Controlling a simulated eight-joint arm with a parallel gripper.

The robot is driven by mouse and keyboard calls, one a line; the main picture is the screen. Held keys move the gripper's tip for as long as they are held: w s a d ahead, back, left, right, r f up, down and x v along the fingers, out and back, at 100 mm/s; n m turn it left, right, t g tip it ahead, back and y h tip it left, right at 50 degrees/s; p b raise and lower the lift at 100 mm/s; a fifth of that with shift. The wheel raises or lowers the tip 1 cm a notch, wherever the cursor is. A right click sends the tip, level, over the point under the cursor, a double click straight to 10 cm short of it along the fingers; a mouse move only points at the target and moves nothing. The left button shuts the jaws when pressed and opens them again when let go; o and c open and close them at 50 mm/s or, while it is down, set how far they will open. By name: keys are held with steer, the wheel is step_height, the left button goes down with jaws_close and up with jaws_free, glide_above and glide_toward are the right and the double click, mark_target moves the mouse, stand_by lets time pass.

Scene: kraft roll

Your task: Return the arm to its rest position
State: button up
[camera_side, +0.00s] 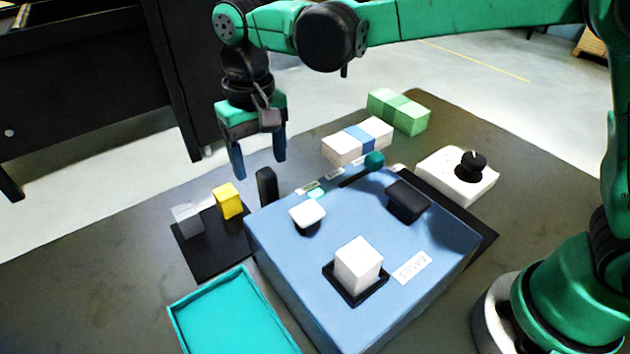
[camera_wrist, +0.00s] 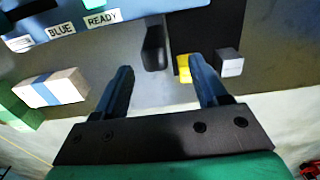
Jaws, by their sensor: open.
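My gripper (camera_side: 260,165) hangs from my green arm at the far left part of the table, pointing down. Its two blue fingers are apart with nothing between them. In the wrist view my gripper (camera_wrist: 165,88) also shows its fingers spread. A black upright piece (camera_side: 266,187) stands just beyond the fingertips, beside the blue box (camera_side: 330,240); it also shows in the wrist view (camera_wrist: 154,48). A yellow block (camera_side: 228,201) and a grey block (camera_side: 187,220) stand on a black mat (camera_side: 212,255) to the left of the box.
A white block (camera_side: 358,264) sits on the box's top. A teal tray (camera_side: 225,315) lies in front. Behind the box are a white-and-blue block row (camera_side: 357,141), green blocks (camera_side: 398,111) and a white unit with a black knob (camera_side: 457,175).

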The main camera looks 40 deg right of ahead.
steer(key=s+d+t, duration=0.2)
steer(key=s+d, duration=0.1)
steer(key=d, duration=0.2)
steer(key=s+d+r+t, duration=0.1)
steer(key=s+d+t, duration=0.1)
steer(key=d, duration=0.3)
steer(key=s+d+r+t, duration=0.1)
steer(key=s+d+t, duration=0.1)
steer(key=s+d, duration=0.2)
steer(key=shift+s+d+t, duration=0.25)
steer(key=shift+d+t, duration=0.15)
steer(key=shift+d, duration=0.65)
steer(key=shift+s+d+f, duration=0.25)
steer(key=shift+d, duration=0.05)
